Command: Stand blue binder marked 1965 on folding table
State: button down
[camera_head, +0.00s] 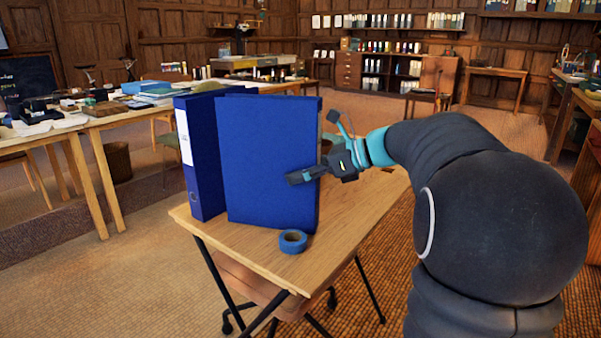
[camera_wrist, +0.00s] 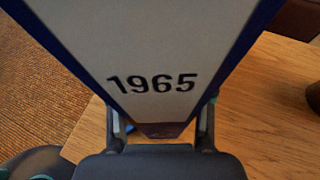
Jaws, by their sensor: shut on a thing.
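The blue binder marked 1965 (camera_head: 268,160) is upright over the folding table (camera_head: 258,258), broad face towards the head camera. Its white label (camera_wrist: 155,50) reads 1965 in the wrist view. My gripper (camera_head: 312,175) is shut on this binder at its right edge, one finger across the near face. The other finger is hidden behind the binder in the head view, but both finger sides show in the wrist view (camera_wrist: 158,128). The binder's bottom edge is at or very near the tabletop; I cannot tell if it touches.
Another blue binder (camera_head: 205,160) with a white spine label stands upright just left of the held one. A blue tape roll (camera_head: 293,241) lies in front of the held binder's lower right corner. The tabletop's right part is clear. A cluttered long table (camera_head: 95,130) stands at left.

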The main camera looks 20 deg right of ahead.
jog(key=shift+c, duration=2.2)
grip_release()
jog(key=shift+f, duration=0.1)
jog(key=v, duration=1.2)
jog(key=shift+r+p, duration=0.25)
jog(key=shift+p, duration=0.15)
